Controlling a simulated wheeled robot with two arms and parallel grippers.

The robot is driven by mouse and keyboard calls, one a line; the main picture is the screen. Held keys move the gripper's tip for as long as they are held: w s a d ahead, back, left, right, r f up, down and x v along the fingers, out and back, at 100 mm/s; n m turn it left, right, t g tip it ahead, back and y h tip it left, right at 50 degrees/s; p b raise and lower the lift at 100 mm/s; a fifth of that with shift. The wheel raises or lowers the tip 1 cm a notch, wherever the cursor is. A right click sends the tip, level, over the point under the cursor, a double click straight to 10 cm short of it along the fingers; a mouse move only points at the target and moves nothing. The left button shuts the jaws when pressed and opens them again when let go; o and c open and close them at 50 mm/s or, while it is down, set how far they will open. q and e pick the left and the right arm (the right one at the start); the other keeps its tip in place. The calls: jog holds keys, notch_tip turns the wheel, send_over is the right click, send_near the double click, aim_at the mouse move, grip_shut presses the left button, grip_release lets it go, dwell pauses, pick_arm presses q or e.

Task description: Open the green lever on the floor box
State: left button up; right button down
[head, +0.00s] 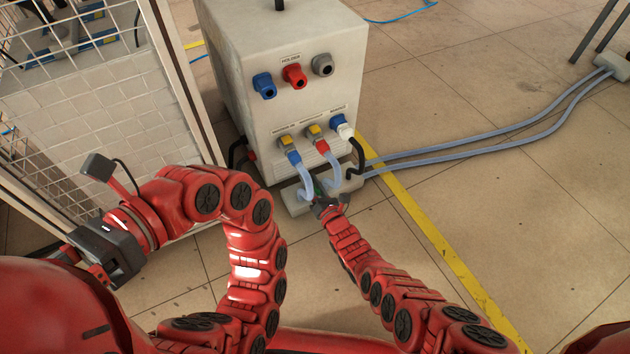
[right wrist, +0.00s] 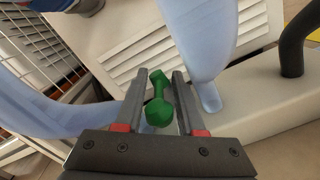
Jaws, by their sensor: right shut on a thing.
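The green lever (right wrist: 158,108) shows between the fingers of my right gripper (right wrist: 167,76) in the right wrist view. The fingers are shut on it, near its far end, with its rounded knob towards the camera. In the head view my right gripper (head: 325,203) is down at the floor box (head: 294,203), and only a speck of green shows there. The pale floor box (right wrist: 270,108) also shows in the right wrist view, beside the lever. My left gripper (head: 100,252) is far to the left in the head view, away from the box; its finger opening is not clear.
Pale blue hoses (head: 307,180) rise close beside my right gripper to the grey cabinet (head: 285,115) behind the floor box. More hoses (head: 470,147) run right along the floor. A mesh-and-panel fence (head: 110,120) stands left. Open tiled floor lies right.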

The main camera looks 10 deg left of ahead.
jog(key=shift+s+a+f, duration=0.1)
jog(key=shift+s+a, duration=0.15)
jog(key=shift+a, duration=0.2)
jog(key=c, duration=0.6)
grip_release()
jog(key=shift+c, duration=0.2)
jog(key=shift+w, duration=0.1)
jog(key=shift+w+d, duration=0.1)
jog(key=shift+d, duration=0.15)
jog(key=shift+d, duration=0.15)
